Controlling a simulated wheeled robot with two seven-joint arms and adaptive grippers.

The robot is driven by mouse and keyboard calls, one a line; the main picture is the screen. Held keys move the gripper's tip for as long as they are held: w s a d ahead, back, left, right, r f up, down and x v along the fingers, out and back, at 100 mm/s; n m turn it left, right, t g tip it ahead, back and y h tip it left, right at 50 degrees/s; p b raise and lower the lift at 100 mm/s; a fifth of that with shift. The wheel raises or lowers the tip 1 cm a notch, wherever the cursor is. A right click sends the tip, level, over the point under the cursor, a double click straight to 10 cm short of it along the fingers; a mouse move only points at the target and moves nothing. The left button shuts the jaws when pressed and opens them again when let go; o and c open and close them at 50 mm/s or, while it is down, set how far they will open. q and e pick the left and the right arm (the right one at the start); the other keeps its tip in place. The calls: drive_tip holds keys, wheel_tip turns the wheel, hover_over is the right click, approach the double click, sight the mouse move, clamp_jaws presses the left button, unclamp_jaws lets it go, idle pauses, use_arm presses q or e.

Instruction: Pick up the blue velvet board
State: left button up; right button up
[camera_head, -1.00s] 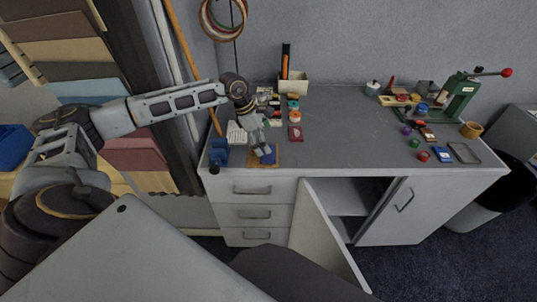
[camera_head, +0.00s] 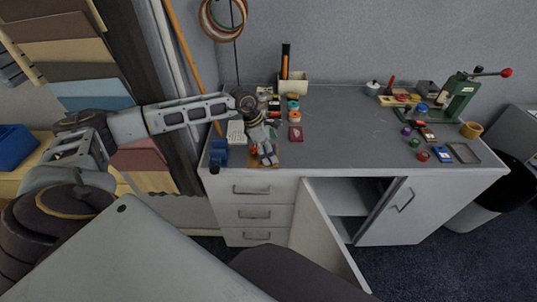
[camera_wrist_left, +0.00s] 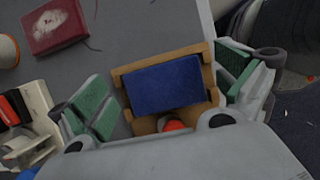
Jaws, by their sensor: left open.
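The blue velvet board (camera_wrist_left: 165,84) is a dark blue rectangle lying on a tan wooden tray (camera_wrist_left: 124,77) in the left wrist view. My left gripper (camera_wrist_left: 168,92) is open, with one green-padded finger on each side of the tray and board. It shows no clear contact with the board. In the head view my left gripper (camera_head: 267,156) is over the tray at the front left of the table, and it hides nearly all of the board. My right gripper is not in view.
A dark red box (camera_head: 296,133) lies to the right of the gripper. A blue block (camera_head: 218,152) stands at the table's left front corner. The grey tabletop (camera_head: 345,140) is bare in the middle. A cabinet door (camera_head: 325,232) hangs open below.

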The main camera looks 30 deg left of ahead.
use_arm(q)
drive_tip(key=shift+f, duration=0.15)
idle(0.3)
drive_tip(key=c, duration=1)
drive_tip(key=shift+r, duration=5.05)
